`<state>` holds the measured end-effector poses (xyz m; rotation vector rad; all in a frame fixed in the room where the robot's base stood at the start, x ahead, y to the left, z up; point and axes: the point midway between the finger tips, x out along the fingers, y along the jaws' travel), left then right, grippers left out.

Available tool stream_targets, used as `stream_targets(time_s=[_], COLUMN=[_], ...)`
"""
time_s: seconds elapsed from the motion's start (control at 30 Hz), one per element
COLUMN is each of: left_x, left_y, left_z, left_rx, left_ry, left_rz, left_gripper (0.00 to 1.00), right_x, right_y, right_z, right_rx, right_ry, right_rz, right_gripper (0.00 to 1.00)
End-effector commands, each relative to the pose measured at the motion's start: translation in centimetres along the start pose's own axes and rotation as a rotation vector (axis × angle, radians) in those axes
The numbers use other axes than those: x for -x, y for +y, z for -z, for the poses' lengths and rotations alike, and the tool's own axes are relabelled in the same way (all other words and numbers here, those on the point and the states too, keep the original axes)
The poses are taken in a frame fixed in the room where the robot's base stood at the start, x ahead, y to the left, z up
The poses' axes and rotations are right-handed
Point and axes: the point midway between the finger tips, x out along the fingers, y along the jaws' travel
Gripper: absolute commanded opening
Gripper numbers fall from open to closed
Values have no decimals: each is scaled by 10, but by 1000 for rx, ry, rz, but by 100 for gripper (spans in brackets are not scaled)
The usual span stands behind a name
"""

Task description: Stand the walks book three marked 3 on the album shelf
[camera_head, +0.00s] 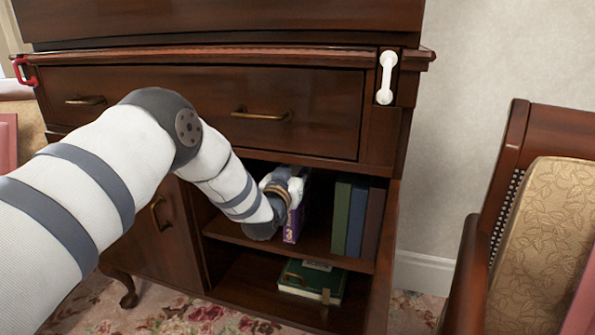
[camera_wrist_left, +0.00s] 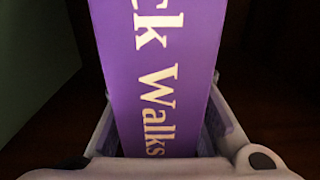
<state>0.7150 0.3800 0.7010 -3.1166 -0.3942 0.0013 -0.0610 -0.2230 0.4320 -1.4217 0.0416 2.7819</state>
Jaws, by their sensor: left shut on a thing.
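The purple walks book three (camera_head: 292,224), its spine marked 3, stands upright in the upper open compartment of the wooden cabinet, over the album shelf (camera_head: 318,246). My left gripper (camera_head: 286,190) is shut on it; the wrist and arm hide part of the book. In the left wrist view the purple spine (camera_wrist_left: 160,70) with white lettering "Walks" lies between the two fingers (camera_wrist_left: 165,135). Whether the book's bottom touches the shelf I cannot tell. My right gripper is not in view.
Green, blue and brown books (camera_head: 357,220) stand to the right on the same shelf, with a gap between. A green book (camera_head: 312,280) lies flat in the lower compartment. A closed drawer (camera_head: 210,108) is above; a chair (camera_head: 535,215) stands at right.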

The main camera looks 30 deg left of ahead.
Motion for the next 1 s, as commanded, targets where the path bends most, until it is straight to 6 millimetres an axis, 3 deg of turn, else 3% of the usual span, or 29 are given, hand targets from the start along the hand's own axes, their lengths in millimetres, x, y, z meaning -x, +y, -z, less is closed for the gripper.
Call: stream_targets(time_s=[0.17,0.2,0.27,0.63,1.0], left_x=[0,0,0,4,87], left_y=[0,0,0,0,0], left_z=[-2,-3,-2,2,2], left_rx=[0,0,0,0,0], left_ry=[4,0,0,-1,-2], left_rz=[0,0,0,0,0], left_gripper=[0,35,46,46,46], right_x=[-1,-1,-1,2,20], right_y=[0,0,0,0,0], right_z=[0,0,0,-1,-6], right_rx=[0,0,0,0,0], right_ry=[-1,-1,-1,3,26], right_rz=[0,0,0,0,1], right_gripper=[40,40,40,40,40])
